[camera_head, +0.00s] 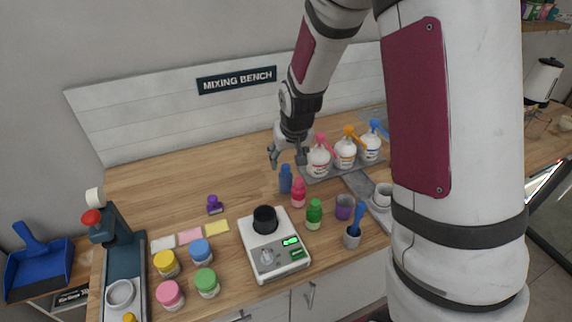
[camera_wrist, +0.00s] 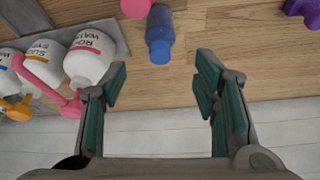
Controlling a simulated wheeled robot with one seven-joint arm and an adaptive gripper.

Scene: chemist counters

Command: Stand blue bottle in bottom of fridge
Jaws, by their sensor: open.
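The blue bottle (camera_head: 285,179) stands upright on the wooden mixing bench, just left of and behind a pink bottle (camera_head: 298,192). In the wrist view the blue bottle (camera_wrist: 159,36) is at the top middle, beyond my fingertips. My gripper (camera_head: 286,157) is open and empty, close above and behind the blue bottle. The wrist view shows bare wood and white wall boards between its teal finger pads (camera_wrist: 160,82). I cannot make out a fridge for certain in either view.
White pump bottles (camera_head: 319,160) stand on a grey tray right of my gripper, close to one finger. A green bottle (camera_head: 314,214), purple cup (camera_head: 345,207), scale with black cup (camera_head: 265,222) and several colourful jars (camera_head: 201,252) occupy the front. The bench's back left is clear.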

